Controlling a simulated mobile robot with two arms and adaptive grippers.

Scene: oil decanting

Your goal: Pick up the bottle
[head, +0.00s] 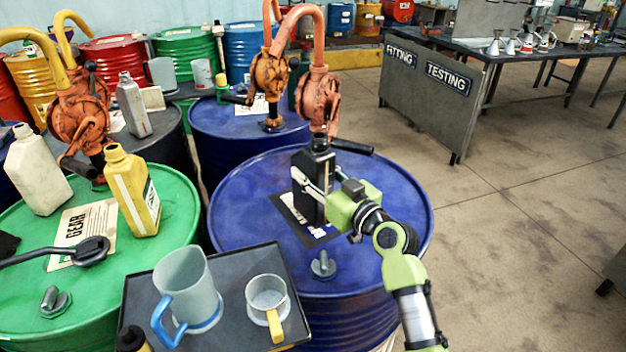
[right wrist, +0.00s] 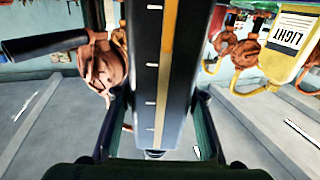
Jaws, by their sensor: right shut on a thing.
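A black bottle (head: 318,170) with a pale graduated strip stands upright above the label on the blue drum (head: 240,195). I cannot tell whether its base touches the drum top. My right gripper (head: 312,188) reaches in from the right and is shut on the bottle's body. In the right wrist view the bottle (right wrist: 155,70) fills the middle, with a finger of the right gripper (right wrist: 160,125) on each side. My left gripper is not in view.
A rust-red pump (head: 318,95) is close behind the bottle. A dark tray (head: 225,338) holds a jug (head: 187,280) and a cup (head: 267,295). A yellow bottle (head: 135,190) and a white bottle (head: 38,172) stand on the green drum (head: 115,290). The floor at right is open.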

